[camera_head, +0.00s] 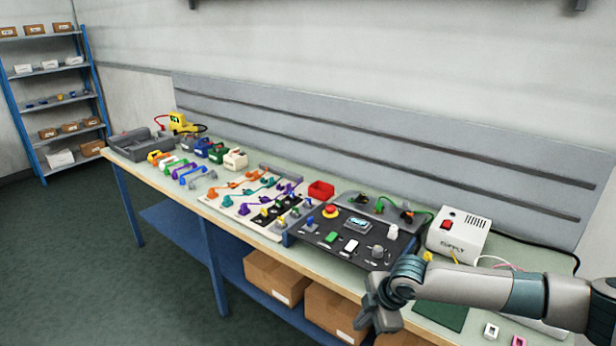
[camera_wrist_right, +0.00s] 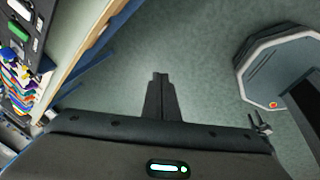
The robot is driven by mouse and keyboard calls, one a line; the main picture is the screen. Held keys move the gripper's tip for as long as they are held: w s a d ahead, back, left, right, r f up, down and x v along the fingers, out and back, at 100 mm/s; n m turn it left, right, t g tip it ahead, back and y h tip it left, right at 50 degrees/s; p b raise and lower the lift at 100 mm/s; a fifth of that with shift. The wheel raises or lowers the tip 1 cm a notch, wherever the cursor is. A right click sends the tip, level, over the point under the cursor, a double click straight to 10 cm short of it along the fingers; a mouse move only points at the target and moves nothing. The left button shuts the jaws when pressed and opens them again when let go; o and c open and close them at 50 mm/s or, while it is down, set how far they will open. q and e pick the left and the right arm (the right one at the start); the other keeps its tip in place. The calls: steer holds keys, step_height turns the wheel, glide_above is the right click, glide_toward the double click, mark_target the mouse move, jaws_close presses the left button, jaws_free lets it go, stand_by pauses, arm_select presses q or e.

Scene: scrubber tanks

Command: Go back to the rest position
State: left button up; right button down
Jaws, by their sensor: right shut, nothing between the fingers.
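My right gripper (camera_head: 374,318) hangs in front of the workbench's front edge, at the lower right of the head view, pointing down. Its arm comes in from the right across the bench's near corner. In the right wrist view the two dark fingers (camera_wrist_right: 160,97) are together, with nothing between them and the green floor behind. My left gripper is not in view.
Cardboard boxes (camera_head: 275,277) sit on the lower shelf. The floor (camera_head: 90,260) at left is clear.

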steer(key=w+a+f+m+t+y+b, duration=0.1)
steer(key=w+f+m+b, duration=0.15)
steer(key=f, duration=0.65)
steer(key=w+a+f+m+t+b, duration=0.1)
steer(key=w+a+f+m+t, duration=0.15)
steer(key=f, duration=0.65)
steer(key=s+d+f+m+h+b, duration=0.1)
steer(key=s+d+f+m, duration=0.2)
steer(key=f, duration=0.5)
steer(key=s+d+f+m, duration=0.1)
steer(key=s+d+f, duration=0.1)
steer(key=s+f, duration=0.4)
steer(key=s+d+f+m+h+b, duration=0.1)
steer(key=s+d+f+m, duration=0.2)
steer(key=f, duration=0.6)
steer(key=s+d+f+m+g+h+b, duration=0.1)
steer(key=s+d+f, duration=0.2)
steer(key=s+f, duration=0.65)
steer(key=s+d+f+m+g+b, duration=0.1)
steer(key=s+d+f+m+g, duration=0.15)
steer(key=s+f, duration=0.75)
steer(key=s+d+f+m+g, duration=0.1)
steer(key=s+f, duration=0.1)
steer(key=s, duration=1.3)
steer(key=s+d+f+g+h+b, duration=0.1)
steer(key=s+f, duration=0.1)
steer(key=s, duration=1.4)
steer(key=shift+s+d+m, duration=0.15)
steer(key=shift+s+m, duration=0.15)
steer(key=shift+m, duration=0.05)
